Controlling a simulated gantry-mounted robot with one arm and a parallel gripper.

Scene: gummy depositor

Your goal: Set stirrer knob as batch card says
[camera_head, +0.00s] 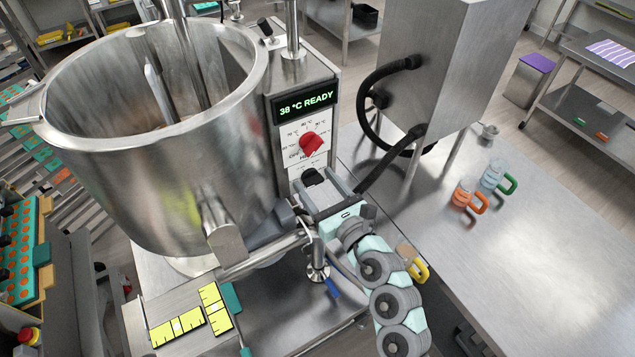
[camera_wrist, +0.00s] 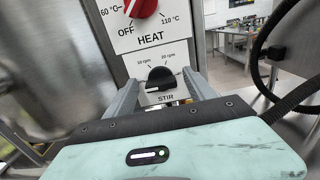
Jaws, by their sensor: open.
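The black stirrer knob (camera_wrist: 160,78) sits above the word STIR on the white panel. It shows small and partly hidden in the head view (camera_head: 312,177). A white mark on it lies toward its lower left. Marks for 10 rpm and 20 rpm are above it, left and right; lettering at its left is partly hidden. My gripper (camera_wrist: 161,82) is open, its two grey fingers on either side of the knob; I cannot tell whether they touch it. It also shows in the head view (camera_head: 325,192). I cannot make out a readable batch card.
The red heat knob (camera_head: 311,143) is just above, under a display (camera_head: 306,104) reading 38 °C READY. A steel kettle (camera_head: 160,170) stands left. Black hoses (camera_head: 385,95) and a steel cabinet (camera_head: 430,70) are right. Orange and green-handled jugs stand on the bench (camera_head: 540,250).

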